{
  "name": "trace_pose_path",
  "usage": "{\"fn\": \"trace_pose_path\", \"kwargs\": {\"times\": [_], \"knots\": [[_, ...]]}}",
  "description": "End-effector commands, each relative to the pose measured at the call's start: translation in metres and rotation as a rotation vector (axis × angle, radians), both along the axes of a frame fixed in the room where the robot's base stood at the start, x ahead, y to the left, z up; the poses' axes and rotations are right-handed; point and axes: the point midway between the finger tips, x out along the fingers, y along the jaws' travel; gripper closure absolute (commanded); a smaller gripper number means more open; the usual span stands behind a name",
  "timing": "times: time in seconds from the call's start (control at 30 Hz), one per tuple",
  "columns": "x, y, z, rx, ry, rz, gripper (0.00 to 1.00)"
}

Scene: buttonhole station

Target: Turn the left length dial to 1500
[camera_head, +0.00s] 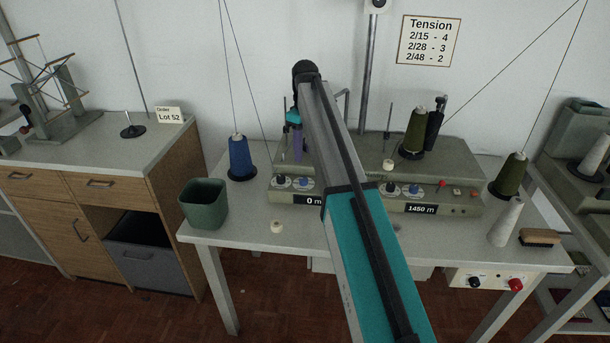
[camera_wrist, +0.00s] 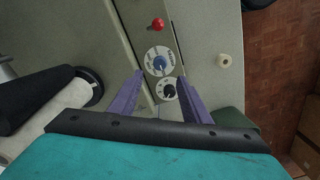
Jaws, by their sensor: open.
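The left unit of the winder has a black dial (camera_head: 281,181) and a blue dial (camera_head: 303,183) on its front. Its display (camera_head: 313,200) shows "0 m", partly covered by my arm. In the wrist view, the blue dial (camera_wrist: 160,63) has a white marked ring and sits just past the fingertips. The black dial (camera_wrist: 168,92) shows between the purple fingers. The dial lettering is too small to read, so I cannot tell which sets length. My gripper (camera_wrist: 161,76) is open and empty; contact with a dial is not visible. Its purple fingers (camera_head: 297,150) are partly hidden in the head view.
A red knob (camera_wrist: 157,24) lies beyond the blue dial. A blue cone (camera_head: 241,158), a green bin (camera_head: 204,203) and a small cream roll (camera_head: 276,227) stand near the left unit. The table front is mostly clear.

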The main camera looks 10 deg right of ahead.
Motion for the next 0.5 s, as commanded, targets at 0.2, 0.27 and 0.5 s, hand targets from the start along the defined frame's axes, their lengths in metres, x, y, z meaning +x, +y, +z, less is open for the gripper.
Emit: {"fn": "trace_pose_path", "kwargs": {"times": [0.2,0.27,0.5], "knots": [[-0.002,0.000,-0.030,0.000,0.001,-0.001,0.57],[-0.001,0.000,-0.038,0.000,0.001,-0.001,0.57],[-0.002,0.000,-0.070,0.000,0.001,-0.001,0.57]]}}
